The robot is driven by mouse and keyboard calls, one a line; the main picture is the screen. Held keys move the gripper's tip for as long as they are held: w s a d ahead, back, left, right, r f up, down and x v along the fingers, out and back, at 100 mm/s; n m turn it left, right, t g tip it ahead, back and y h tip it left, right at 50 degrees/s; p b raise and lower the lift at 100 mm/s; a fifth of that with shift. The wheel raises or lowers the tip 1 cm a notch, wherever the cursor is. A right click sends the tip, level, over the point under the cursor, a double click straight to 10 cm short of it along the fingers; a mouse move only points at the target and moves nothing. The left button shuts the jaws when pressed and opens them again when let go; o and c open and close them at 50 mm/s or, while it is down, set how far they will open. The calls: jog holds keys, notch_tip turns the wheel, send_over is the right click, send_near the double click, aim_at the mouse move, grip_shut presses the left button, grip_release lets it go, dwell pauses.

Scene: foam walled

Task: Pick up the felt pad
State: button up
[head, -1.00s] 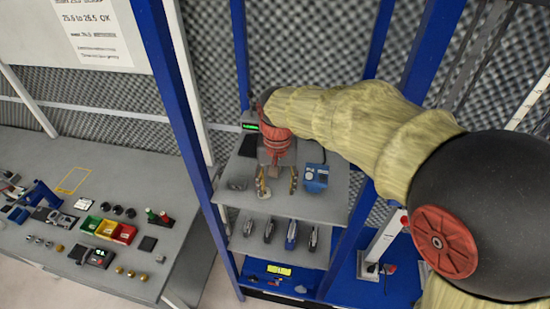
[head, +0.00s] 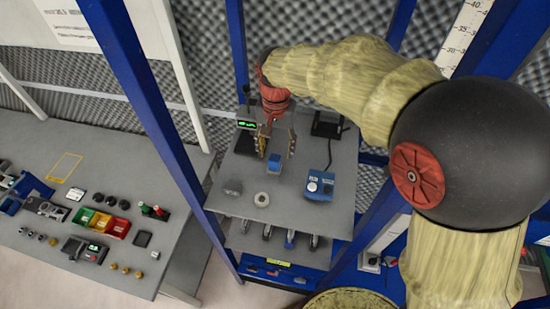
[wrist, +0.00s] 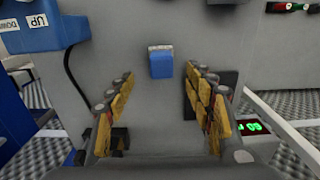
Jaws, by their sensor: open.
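A small blue block with a pale grey end (head: 274,163) lies on the grey top shelf (head: 290,205); it may be the felt pad, but I cannot tell for certain. In the wrist view the block (wrist: 160,64) is just beyond the fingertips, centred between them. My gripper (head: 277,143) is over the back half of the shelf, its fingers apart with nothing between them. The yellow-padded fingers also show in the wrist view (wrist: 160,80). I cannot tell its exact height above the shelf.
A blue device with a cable (head: 320,186) stands to the right on the shelf. A pale ring (head: 262,199) and a grey lump (head: 233,187) lie near the front edge. A green-lit display (head: 246,125) is close to the left finger. A blue post (head: 150,110) stands left.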

aim_at(275, 158)
jog(key=f, duration=0.3)
jog(key=f+p, duration=0.1)
jog(key=f, duration=0.1)
jog(key=shift+s+a+f, duration=0.1)
jog(key=shift+s+a, duration=0.05)
jog(key=shift+s, duration=0.2)
jog(key=shift+f, duration=0.6)
jog(key=shift+c, duration=0.9)
jog(key=c, duration=1.1)
